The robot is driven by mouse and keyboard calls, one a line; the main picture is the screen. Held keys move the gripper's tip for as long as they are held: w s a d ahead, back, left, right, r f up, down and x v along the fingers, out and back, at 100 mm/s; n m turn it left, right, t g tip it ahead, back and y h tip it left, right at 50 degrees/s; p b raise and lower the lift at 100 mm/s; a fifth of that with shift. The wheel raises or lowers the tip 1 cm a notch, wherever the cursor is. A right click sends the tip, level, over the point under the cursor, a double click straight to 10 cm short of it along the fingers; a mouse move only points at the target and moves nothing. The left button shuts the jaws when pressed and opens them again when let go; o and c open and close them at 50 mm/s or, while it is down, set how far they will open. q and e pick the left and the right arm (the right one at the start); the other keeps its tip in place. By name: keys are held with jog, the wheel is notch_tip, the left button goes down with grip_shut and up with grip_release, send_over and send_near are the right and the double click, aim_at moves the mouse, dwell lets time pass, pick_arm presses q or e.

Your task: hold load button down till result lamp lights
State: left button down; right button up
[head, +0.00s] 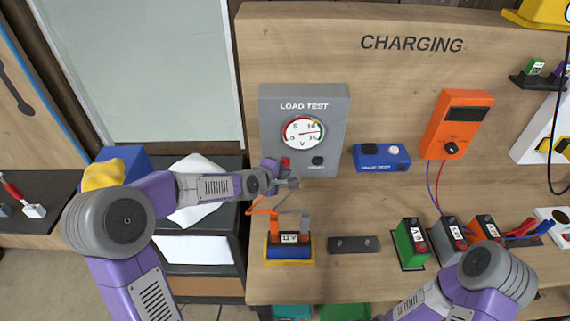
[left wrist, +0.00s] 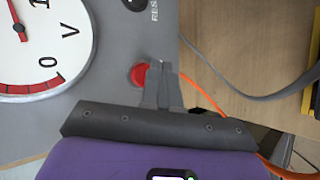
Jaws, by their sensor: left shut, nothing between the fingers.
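The grey load test box (head: 270,120) is mounted on the wooden board and has a round white volt dial (head: 304,133). Its red load button (head: 286,161) is at the lower left of the box and also shows in the left wrist view (left wrist: 138,77). The result lamp (head: 318,160) is dark. My left gripper (head: 293,183) is shut and empty at the button. In the left wrist view its fingertips (left wrist: 162,70) overlap the button's edge; I cannot tell whether they press it. My right gripper is out of view below the right arm.
A 12 V battery (head: 289,252) with orange and grey leads stands below the box. A blue device (head: 382,158) and an orange charger (head: 458,123) are to the right. Several small batteries stand on the bench, near my right arm.

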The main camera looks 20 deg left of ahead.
pick_arm(q)
jog(key=shift+w, duration=0.1)
jog(key=shift+w+a, duration=0.1)
jog(key=shift+w, duration=0.2)
jog(key=shift+w+a, duration=0.15)
jog(key=shift+w, duration=0.25)
dwell(1.9)
jog(key=shift+s+b, duration=0.1)
jog(key=shift+b, duration=0.25)
dwell(4.2)
jog(key=shift+s+d+b, duration=0.25)
jog(key=shift+s+b, duration=0.1)
jog(key=shift+s, duration=0.35)
jog(key=shift+s, duration=0.1)
